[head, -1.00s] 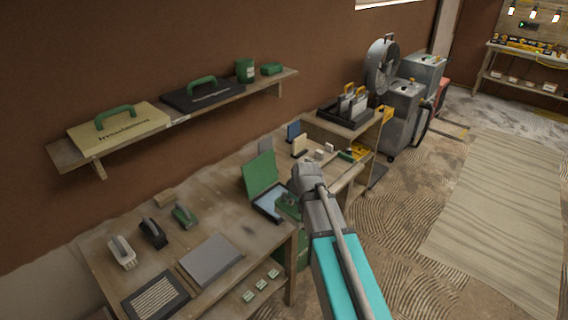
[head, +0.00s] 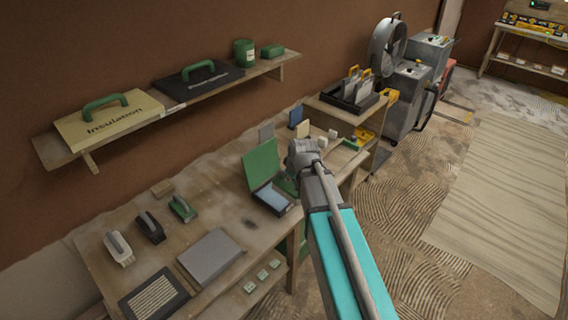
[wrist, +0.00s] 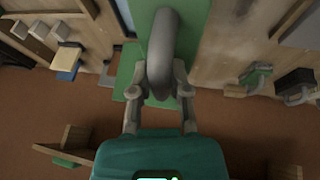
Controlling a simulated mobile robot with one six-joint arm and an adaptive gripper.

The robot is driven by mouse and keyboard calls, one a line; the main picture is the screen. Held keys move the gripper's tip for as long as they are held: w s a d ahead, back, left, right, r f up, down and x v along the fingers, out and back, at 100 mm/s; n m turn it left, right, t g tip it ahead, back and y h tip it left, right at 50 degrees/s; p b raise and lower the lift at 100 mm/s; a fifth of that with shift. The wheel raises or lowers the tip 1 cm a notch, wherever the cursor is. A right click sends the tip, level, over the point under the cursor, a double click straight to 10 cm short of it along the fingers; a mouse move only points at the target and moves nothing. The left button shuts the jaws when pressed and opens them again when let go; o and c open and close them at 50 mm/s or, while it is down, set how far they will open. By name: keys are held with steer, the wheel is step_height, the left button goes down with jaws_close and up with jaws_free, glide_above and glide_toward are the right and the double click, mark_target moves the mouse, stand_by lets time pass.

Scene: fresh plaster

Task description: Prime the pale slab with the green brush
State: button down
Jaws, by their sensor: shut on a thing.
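My gripper (head: 296,172) is above the bench, beside the open green case. A cream slab (head: 302,129) stands upright towards the back right of the bench, apart from my gripper. A flat grey slab (head: 211,256) lies at the front.
White (head: 118,249), black (head: 151,228) and green (head: 182,208) handled tools stand in a row at the left. A shelf (head: 170,112) with cases runs along the wall above.

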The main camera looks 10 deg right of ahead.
steer(key=w+a+f+b, duration=0.1)
steer(key=w+f+b, duration=0.2)
steer(key=w, duration=0.8)
steer(key=shift+w+f+n+b, duration=0.2)
steer(key=shift+f+n+b, duration=0.1)
steer(key=shift+f+b, duration=0.1)
steer(key=shift+f, duration=0.1)
steer(key=shift+f+b, duration=2.95)
steer(key=shift+b, duration=0.05)
steer(key=shift+f+b, duration=0.5)
steer(key=shift+b, duration=0.05)
stand_by(0.5)
steer(key=shift+r, duration=0.1)
step_height(320, 180, up, 7)
steer(key=p, duration=0.7)
stand_by(0.5)
stand_by(0.7)
